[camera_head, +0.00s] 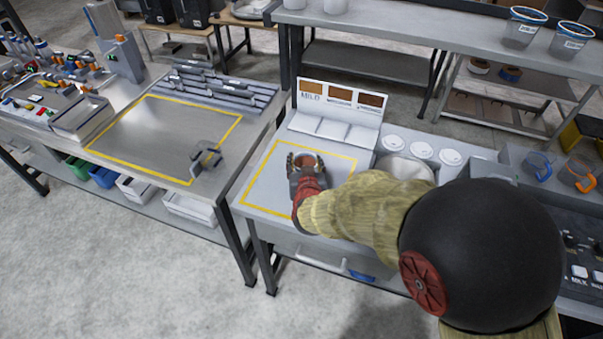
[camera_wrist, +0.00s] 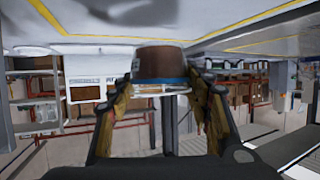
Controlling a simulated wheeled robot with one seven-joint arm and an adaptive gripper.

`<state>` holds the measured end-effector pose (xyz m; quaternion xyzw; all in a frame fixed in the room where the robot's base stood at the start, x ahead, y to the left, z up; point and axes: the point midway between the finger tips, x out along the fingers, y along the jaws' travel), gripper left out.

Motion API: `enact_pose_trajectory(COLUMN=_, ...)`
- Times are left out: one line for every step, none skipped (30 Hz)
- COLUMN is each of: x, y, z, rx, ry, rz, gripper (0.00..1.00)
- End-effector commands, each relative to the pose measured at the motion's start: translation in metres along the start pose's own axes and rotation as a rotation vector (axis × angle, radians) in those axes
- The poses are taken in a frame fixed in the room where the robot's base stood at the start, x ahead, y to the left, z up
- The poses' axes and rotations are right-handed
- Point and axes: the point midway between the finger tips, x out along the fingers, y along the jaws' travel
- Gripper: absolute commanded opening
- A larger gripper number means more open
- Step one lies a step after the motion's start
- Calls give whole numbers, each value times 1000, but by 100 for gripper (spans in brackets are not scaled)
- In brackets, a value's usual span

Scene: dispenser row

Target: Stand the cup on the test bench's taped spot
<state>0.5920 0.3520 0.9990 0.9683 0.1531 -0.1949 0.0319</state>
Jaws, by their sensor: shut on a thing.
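My gripper (camera_head: 305,164) is shut on a brown cup (camera_head: 304,160), with a finger on either side of it. In the wrist view, which looks upside down, the cup (camera_wrist: 158,60) has a blue band near its rim and sits between the two fingers (camera_wrist: 162,90). The cup looks upright, over the yellow-taped area (camera_head: 262,177) of the middle bench. I cannot tell whether its base touches the surface. A second bench at the left has a larger yellow-taped rectangle (camera_head: 137,165).
A colour-card stand marked "MILD" (camera_head: 340,105) is behind the middle taped area. White lids (camera_head: 421,151) lie to its right. A grey clamp-like piece (camera_head: 206,157) stands at the left tape's corner. Several cups with blue rims (camera_head: 521,27) stand on the back shelf. A gap separates the benches.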

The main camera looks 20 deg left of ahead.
Motion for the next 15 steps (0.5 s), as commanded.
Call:
enact_pose_trajectory(x=6, y=-3, z=4, rx=0, ry=0, rz=0, gripper=17)
enact_pose_trajectory(x=8, y=-4, z=5, rx=0, ry=1, rz=0, gripper=17)
enact_pose_trajectory(x=10, y=-5, z=6, rx=0, ry=1, rz=0, gripper=17)
enact_pose_trajectory(x=11, y=-5, z=7, rx=0, ry=1, rz=0, gripper=17)
enact_pose_trajectory(x=12, y=-6, z=7, rx=1, ry=1, rz=0, gripper=17)
enact_pose_trajectory(x=13, y=-6, z=8, rx=1, ry=1, rz=0, gripper=17)
enact_pose_trajectory(x=15, y=-7, z=9, rx=1, ry=1, rz=0, gripper=17)
enact_pose_trajectory(x=17, y=-8, z=10, rx=0, ry=1, rz=0, gripper=17)
enact_pose_trajectory(x=20, y=-9, z=13, rx=0, ry=0, rz=0, gripper=17)
enact_pose_trajectory(x=24, y=-11, z=16, rx=0, ry=0, rz=0, gripper=17)
enact_pose_trajectory(x=26, y=-10, z=21, rx=0, ry=-1, rz=0, gripper=17)
enact_pose_trajectory(x=28, y=-10, z=27, rx=0, ry=0, rz=1, gripper=17)
enact_pose_trajectory(x=30, y=-10, z=32, rx=0, ry=0, rz=1, gripper=17)
enact_pose_trajectory(x=31, y=-10, z=36, rx=1, ry=0, rz=1, gripper=17)
enact_pose_trajectory(x=33, y=-10, z=40, rx=1, ry=0, rz=1, gripper=17)
